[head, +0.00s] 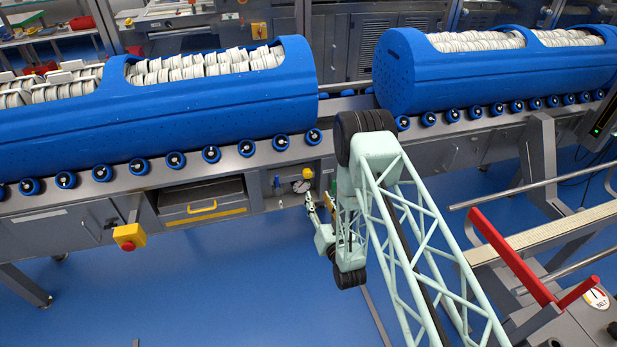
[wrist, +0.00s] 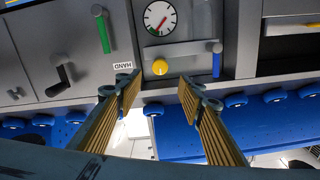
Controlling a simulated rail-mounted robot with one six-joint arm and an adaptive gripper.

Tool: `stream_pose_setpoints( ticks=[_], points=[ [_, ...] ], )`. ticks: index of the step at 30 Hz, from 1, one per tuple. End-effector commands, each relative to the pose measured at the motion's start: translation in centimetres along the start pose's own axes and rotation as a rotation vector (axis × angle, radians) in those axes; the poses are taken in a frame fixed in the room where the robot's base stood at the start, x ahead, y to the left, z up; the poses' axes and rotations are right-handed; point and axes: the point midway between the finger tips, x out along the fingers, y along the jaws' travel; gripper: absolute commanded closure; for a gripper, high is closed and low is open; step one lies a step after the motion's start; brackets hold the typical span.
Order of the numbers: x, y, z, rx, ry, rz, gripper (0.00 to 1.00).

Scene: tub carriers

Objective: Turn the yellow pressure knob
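The yellow pressure knob (wrist: 160,67) sits on the grey panel next to a round white gauge (wrist: 160,18) in the wrist view, where the lettering is upside down. In the head view the knob (head: 307,173) is small, close to the gauge (head: 301,187). My gripper (wrist: 158,82) is open and empty. Its two ribbed fingers are spread to either side of the knob, with the knob showing in the gap just past the tips; I see no contact. In the head view my gripper (head: 312,204) is small and partly hidden in front of the panel.
A blue lever (wrist: 217,60), a green lever (wrist: 103,33) and a black handle (wrist: 60,80) are on the panels nearby. A drawer (head: 203,201) and a yellow box with a red button (head: 129,237) are left of my gripper. Blue tubs (head: 220,98) lie above on rollers.

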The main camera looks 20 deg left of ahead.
Motion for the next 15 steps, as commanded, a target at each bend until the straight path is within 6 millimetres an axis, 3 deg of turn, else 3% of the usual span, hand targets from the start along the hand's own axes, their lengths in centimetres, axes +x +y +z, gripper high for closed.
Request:
stream_pose_setpoints(
  ticks=[8, 15],
  points=[
    [0.7, 0.0, 0.0, 0.000, 0.000, 0.000, 0.64],
    [2.6, 0.0, 0.0, -0.001, 0.001, -0.001, 0.64]
  ],
)
